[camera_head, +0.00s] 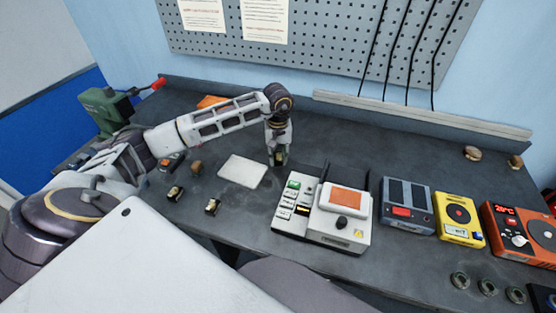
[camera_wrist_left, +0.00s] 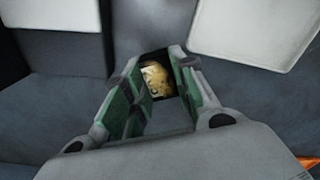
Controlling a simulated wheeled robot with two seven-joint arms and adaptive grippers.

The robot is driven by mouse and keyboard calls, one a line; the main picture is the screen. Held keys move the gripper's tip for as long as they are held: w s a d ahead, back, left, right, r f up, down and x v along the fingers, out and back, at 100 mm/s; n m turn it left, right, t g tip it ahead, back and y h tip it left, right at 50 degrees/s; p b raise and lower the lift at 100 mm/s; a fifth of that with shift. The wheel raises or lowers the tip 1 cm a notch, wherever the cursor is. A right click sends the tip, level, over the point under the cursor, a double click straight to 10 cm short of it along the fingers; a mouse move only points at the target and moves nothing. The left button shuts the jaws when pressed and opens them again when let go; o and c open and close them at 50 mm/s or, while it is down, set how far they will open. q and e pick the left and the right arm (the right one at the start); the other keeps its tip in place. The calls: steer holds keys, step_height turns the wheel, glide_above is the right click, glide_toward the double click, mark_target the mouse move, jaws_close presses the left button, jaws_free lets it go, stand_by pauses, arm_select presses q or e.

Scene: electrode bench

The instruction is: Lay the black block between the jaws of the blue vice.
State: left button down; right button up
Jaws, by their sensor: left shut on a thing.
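My left gripper (camera_head: 280,160) is low over the middle of the bench, just right of a white pad (camera_head: 243,171). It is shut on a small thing. In the left wrist view a gold-coloured face of the held thing (camera_wrist_left: 156,80), with dark edges, shows between the green-padded fingers (camera_wrist_left: 153,85). The fingers hide most of it, so I cannot tell its full shape. Two small dark blocks with gold-coloured parts stand left of the pad, one at the left (camera_head: 175,193) and one nearer (camera_head: 212,206). I cannot make out a blue vice. My right gripper is not in view.
A white device (camera_head: 342,230) with an orange top stands close right of the gripper. Grey (camera_head: 407,222), yellow (camera_head: 458,236) and orange (camera_head: 493,218) devices line the right side. A green machine (camera_head: 103,108) with a red handle stands far left.

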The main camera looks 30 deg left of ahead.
arm_select(q)
steer(key=shift+f, duration=1.15)
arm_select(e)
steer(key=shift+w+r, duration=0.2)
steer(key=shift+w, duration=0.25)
arm_select(q)
steer(key=shift+f, duration=0.15)
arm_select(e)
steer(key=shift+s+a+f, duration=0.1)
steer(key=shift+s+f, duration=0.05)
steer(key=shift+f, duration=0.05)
arm_select(q)
steer(key=c, duration=1.5)
jaws_free()
steer(key=shift+o, duration=0.3)
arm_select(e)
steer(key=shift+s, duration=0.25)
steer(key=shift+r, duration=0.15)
